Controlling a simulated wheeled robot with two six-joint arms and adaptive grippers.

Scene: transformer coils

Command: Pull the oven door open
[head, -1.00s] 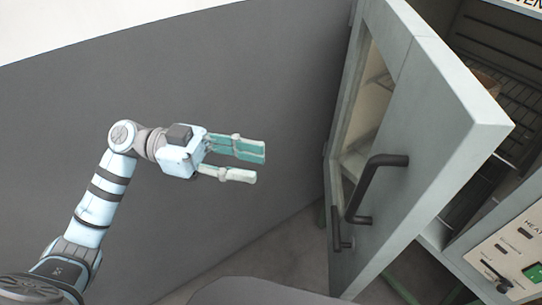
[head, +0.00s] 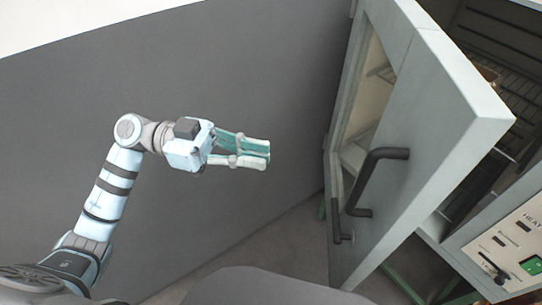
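The oven door (head: 425,130) stands wide open, swung out to the left of the oven opening. It is pale grey with a window (head: 368,95) on its face. A dark bar handle (head: 363,180) is on that face, and nothing touches it. My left gripper (head: 269,154) is to the left of the handle, clear of the door. Its fingers lie together with nothing visible between them. My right gripper is not in view.
The oven interior (head: 500,50) shows dark wire racks at the upper right. A control panel (head: 515,255) with a green switch is at the lower right. A dark grey wall (head: 190,70) stands behind my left arm. Open floor (head: 285,240) shows left of the door.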

